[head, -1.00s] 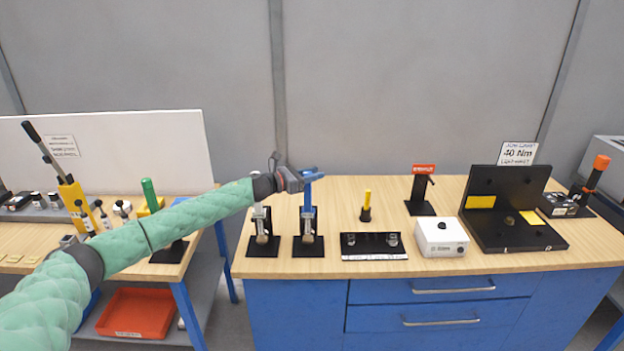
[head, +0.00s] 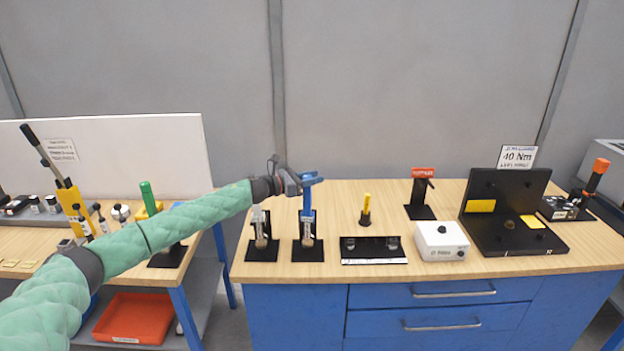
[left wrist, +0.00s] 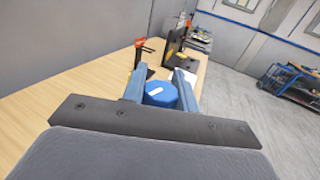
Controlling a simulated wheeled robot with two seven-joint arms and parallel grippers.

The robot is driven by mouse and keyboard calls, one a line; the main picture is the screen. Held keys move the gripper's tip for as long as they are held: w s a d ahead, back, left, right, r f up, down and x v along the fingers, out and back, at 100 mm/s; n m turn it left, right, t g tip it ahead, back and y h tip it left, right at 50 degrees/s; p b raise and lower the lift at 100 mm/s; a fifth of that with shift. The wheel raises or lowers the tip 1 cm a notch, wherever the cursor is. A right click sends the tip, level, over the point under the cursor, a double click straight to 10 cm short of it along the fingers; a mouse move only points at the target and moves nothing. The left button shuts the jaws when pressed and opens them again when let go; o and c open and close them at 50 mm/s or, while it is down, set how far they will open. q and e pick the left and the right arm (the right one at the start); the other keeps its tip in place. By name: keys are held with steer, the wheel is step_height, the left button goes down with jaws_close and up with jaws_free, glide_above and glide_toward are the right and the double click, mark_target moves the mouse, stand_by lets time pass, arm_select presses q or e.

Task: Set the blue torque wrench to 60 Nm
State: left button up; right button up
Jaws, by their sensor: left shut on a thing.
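The blue torque wrench (head: 307,213) stands upright in a black stand on the wooden bench. My left gripper (head: 309,179) is shut on the top of its blue handle. In the left wrist view the round blue handle end (left wrist: 160,94), with a white mark on it, sits between the two fingers (left wrist: 160,88). The wrench's scale is too small to read. A job card (head: 517,157) at the back right shows 40 Nm in large print. My right gripper is not in view.
A second stand with a tool (head: 261,227) is just left of the wrench. To the right are a black tray (head: 373,249), a yellow-handled tool (head: 366,210), a white box (head: 440,239), a red-topped stand (head: 421,193) and a black fixture (head: 508,205). The bench's front strip is clear.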

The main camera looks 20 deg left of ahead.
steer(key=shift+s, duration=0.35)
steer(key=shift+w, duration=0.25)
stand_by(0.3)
arm_select(q)
steer(key=o, duration=1)
steer(key=shift+s+d+r+b, duration=0.55)
steer(key=shift+d+r+b, duration=0.55)
steer(key=shift+d+r, duration=0.8)
steer(key=shift+s+d+r+b, duration=0.5)
steer(key=shift+d+r+b, duration=0.55)
steer(key=shift+d+r, duration=0.75)
steer(key=shift+s+d+r+b, duration=0.55)
steer(key=shift+d+r+b, duration=0.55)
steer(key=shift+d+r, duration=0.8)
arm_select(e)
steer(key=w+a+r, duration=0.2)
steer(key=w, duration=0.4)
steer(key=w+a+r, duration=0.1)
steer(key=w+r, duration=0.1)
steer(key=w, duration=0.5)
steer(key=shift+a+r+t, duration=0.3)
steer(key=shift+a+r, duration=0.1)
arm_select(q)
steer(key=shift+f, duration=0.1)
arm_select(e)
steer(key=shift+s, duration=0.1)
